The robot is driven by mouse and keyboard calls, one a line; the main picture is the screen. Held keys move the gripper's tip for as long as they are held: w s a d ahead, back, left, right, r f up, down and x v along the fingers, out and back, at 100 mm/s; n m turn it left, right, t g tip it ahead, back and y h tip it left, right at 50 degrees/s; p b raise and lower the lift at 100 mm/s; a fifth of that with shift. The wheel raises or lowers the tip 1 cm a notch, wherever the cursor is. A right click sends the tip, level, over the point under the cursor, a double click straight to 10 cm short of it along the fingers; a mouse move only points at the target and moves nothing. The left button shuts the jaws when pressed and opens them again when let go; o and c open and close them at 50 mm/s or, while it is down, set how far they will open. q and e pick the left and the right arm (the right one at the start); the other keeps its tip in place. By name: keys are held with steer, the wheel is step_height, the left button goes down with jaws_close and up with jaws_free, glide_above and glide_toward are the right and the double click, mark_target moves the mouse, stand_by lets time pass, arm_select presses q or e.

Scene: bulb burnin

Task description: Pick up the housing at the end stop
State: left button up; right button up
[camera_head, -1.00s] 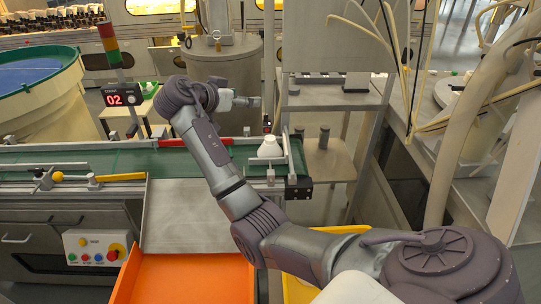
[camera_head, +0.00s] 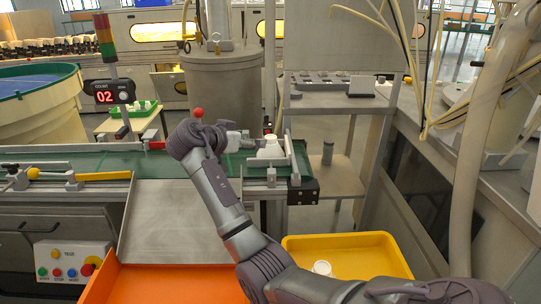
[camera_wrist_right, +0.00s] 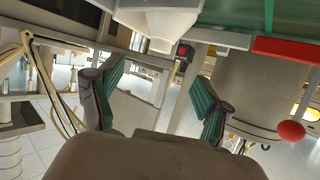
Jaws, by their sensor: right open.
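The white housing (camera_head: 270,150) stands upright at the right end of the green conveyor (camera_head: 105,162), by the end stop (camera_head: 291,151). My right gripper (camera_head: 247,138) is close to it on its left and far side in the head view. In the right wrist view the housing (camera_wrist_right: 158,22) shows at the top, beyond the fingertips. There my right gripper (camera_wrist_right: 160,85) is open, with green-padded fingers apart and nothing between them. I cannot tell from the head view how far apart gripper and housing are. My left gripper is not in view.
A yellow bin (camera_head: 395,262) with a white piece (camera_head: 321,268) in it stands below the conveyor's end. An orange bin (camera_head: 170,285) stands left of it. A red ball (camera_head: 198,112) rises behind my right wrist. A shelf rack (camera_head: 335,104) stands behind right.

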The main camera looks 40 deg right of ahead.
mark_target(271, 137)
steer(key=x, duration=0.6)
steer(key=shift+d+f+b, duration=0.15)
steer(key=shift+b, duration=0.2)
steer(key=b+x, duration=0.1)
steer(key=x, duration=0.4)
steer(key=shift+f, duration=0.25)
steer(key=c, duration=1.3)
